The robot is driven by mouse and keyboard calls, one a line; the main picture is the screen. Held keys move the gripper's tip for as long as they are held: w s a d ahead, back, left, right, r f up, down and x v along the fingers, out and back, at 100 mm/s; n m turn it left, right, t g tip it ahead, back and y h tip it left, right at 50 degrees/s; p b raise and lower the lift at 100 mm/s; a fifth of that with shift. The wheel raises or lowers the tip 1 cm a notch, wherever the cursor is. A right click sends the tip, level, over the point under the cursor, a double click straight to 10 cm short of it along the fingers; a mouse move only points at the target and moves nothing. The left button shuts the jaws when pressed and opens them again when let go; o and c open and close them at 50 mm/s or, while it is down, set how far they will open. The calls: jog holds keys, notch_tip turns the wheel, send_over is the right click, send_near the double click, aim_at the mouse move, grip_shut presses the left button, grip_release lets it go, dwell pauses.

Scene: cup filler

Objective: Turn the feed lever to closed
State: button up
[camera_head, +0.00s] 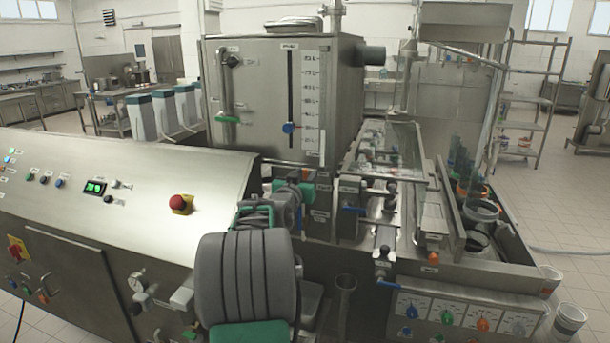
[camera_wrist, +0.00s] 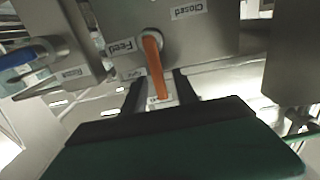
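The feed lever (camera_wrist: 154,62) is an orange handle on a round pivot on a steel panel in the wrist view. It points down in the picture, away from the "Closed" label (camera_wrist: 188,9); a "Feed" label (camera_wrist: 124,46) is beside its pivot. My gripper (camera_wrist: 158,90) has its two dark fingers apart, one on each side of the lever's free end, with gaps showing. I cannot tell how deep the lever sits between them. In the head view my arm hides the feed lever and the fingertips.
A blue-handled lever (camera_wrist: 22,55) on a steel block is left of the feed lever in the wrist view. In the head view a steel tank (camera_head: 262,95) stands behind my arm, the control console (camera_head: 130,175) with a red button (camera_head: 177,203) is left, and a glass-covered conveyor (camera_head: 385,150) is right.

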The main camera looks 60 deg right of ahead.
jog(key=shift+c, duration=0.4)
grip_shut()
jog(key=shift+f, duration=0.1)
dwell(0.8)
